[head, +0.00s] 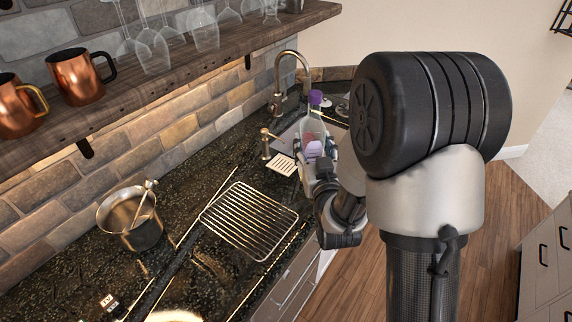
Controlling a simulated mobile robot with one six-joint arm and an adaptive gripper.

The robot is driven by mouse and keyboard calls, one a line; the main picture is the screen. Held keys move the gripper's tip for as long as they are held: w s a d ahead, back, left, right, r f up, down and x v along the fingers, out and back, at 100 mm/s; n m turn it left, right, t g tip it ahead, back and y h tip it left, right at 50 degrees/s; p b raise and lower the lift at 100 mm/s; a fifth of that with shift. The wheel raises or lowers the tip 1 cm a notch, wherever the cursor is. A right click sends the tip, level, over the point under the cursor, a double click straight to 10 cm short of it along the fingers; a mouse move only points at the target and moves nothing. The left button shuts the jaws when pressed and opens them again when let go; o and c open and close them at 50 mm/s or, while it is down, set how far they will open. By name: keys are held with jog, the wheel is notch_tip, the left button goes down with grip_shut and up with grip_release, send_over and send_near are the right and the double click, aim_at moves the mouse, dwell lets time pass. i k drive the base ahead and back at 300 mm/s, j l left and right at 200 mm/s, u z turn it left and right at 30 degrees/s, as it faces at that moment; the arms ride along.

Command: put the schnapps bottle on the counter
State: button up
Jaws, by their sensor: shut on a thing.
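The schnapps bottle (312,126) is clear with a purple cap and a purplish label. It stands roughly upright in my gripper (318,150), near the sink at the far end of the counter. My gripper is shut on the bottle's lower part, and the fingers and arm partly hide it. The dark speckled counter (185,205) runs along the brick wall. I cannot tell whether the bottle's base touches anything.
A tall faucet (284,80) and a soap dispenser (266,143) are beside the bottle. A wooden shelf (190,58) with mugs and glasses hangs above.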

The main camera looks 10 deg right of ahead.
aim_at(206, 299)
jog(key=j+z, duration=0.1)
jog(key=z, duration=1)
jog(key=k+j, duration=0.3)
jog(key=k, duration=0.2)
jog(key=k+j+z, duration=0.1)
jog(key=k+j, duration=0.15)
jog(key=k, duration=0.2)
